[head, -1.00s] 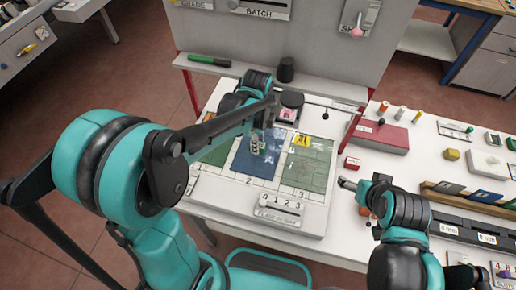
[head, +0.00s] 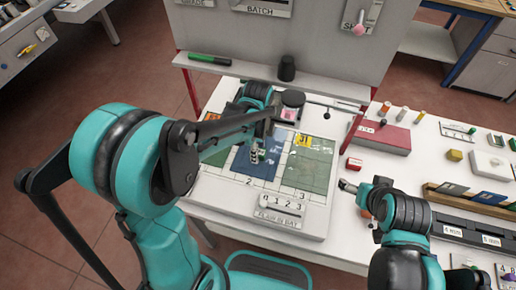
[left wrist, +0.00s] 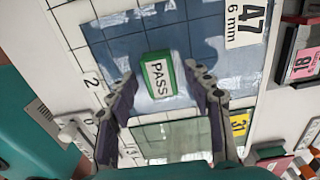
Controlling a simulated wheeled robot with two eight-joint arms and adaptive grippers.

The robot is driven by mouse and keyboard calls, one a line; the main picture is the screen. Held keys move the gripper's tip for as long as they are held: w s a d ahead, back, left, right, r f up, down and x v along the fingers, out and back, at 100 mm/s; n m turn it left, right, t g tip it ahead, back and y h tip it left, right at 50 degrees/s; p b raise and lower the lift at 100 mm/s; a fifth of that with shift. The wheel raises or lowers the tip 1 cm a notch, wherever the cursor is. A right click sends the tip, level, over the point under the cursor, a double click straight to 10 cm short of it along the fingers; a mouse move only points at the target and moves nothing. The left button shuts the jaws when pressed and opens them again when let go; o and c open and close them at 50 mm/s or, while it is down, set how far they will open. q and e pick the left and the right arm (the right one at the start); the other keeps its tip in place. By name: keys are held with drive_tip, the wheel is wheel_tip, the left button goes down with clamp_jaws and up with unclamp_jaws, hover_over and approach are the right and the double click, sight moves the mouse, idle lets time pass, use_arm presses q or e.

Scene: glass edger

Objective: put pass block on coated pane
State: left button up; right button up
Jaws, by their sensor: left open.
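The pass block (left wrist: 157,76), green with a white face marked PASS, is on the blue pane (left wrist: 115,48) in the left wrist view. My left gripper (left wrist: 162,88) is open, with one finger on each side of the block and gaps between. In the head view my left gripper (head: 256,155) is over the middle blue pane (head: 262,170), hiding most of the block. Green panes lie on both sides; the right one (head: 307,170) shows clearly. I cannot tell from their look which pane is coated. My right gripper (head: 347,186) is apart, right of the board; its jaw state is unclear.
The panes lie on a white numbered board (head: 312,227). A upright grey panel (head: 260,50) with a shelf stands behind. A red box (head: 382,137) and a small red block (head: 353,164) are to the right. A black stand (head: 292,98) is behind the panes.

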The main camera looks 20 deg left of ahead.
use_arm(q)
wheel_tip(320, 180, up, 12)
drive_tip(key=p, duration=0.4)
drive_tip(key=s+a+r+n+t, duration=0.1)
drive_tip(key=s+a+n+t, duration=0.1)
drive_tip(key=s+n, duration=0.3)
drive_tip(key=s+a+r+n+t, duration=0.1)
drive_tip(key=s+n+t, duration=0.4)
drive_tip(key=n, duration=0.8)
drive_tip(key=shift+s+a+r, duration=0.15)
drive_tip(key=shift+s+a, duration=0.5)
drive_tip(key=shift+a, duration=0.2)
wheel_tip(320, 180, down, 6)
drive_tip(key=b, duration=0.6)
